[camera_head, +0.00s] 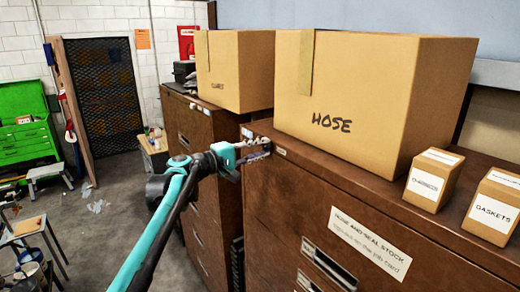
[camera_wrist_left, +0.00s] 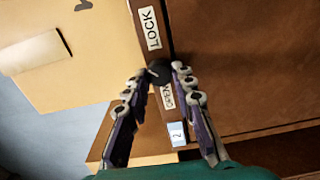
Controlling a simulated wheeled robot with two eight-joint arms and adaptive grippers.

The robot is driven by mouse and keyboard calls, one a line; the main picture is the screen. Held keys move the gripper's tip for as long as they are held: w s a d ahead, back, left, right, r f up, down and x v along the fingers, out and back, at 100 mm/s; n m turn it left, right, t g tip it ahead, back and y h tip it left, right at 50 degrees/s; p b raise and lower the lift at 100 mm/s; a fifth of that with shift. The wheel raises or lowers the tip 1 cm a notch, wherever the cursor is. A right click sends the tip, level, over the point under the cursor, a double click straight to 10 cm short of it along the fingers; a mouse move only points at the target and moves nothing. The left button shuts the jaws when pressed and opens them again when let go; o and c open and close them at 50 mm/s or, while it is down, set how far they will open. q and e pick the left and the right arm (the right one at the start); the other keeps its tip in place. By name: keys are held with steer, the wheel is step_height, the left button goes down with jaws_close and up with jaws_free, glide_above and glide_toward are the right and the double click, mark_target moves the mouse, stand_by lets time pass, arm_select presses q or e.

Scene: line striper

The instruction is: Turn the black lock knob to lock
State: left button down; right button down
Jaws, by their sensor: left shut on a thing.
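The black lock knob (camera_wrist_left: 159,71) sits on a brown cabinet strip, between a white LOCK label (camera_wrist_left: 150,28) and a partly covered OPEN label (camera_wrist_left: 168,96). My left gripper (camera_wrist_left: 163,74) has its two fingertips closed on either side of the knob. In the head view my left gripper (camera_head: 255,152) reaches the near top corner of the brown cabinet (camera_head: 275,195), and the knob is hidden there. Which label the knob points to is too small to tell. My right gripper is not in view.
A large HOSE box (camera_head: 380,95) and two small boxes, one marked GASKETS (camera_head: 492,212), stand on the cabinet. Another carton (camera_head: 235,75) stands on the farther cabinet.

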arm_select(q)
steer(key=c, duration=1.3)
jaws_free()
steer(key=shift+o, duration=0.2)
steer(key=shift+s+a, duration=0.1)
steer(key=v, duration=1.1)
steer(key=shift+s+a, duration=0.25)
steer(key=shift+a, duration=0.05)
steer(key=shift+f, duration=0.1)
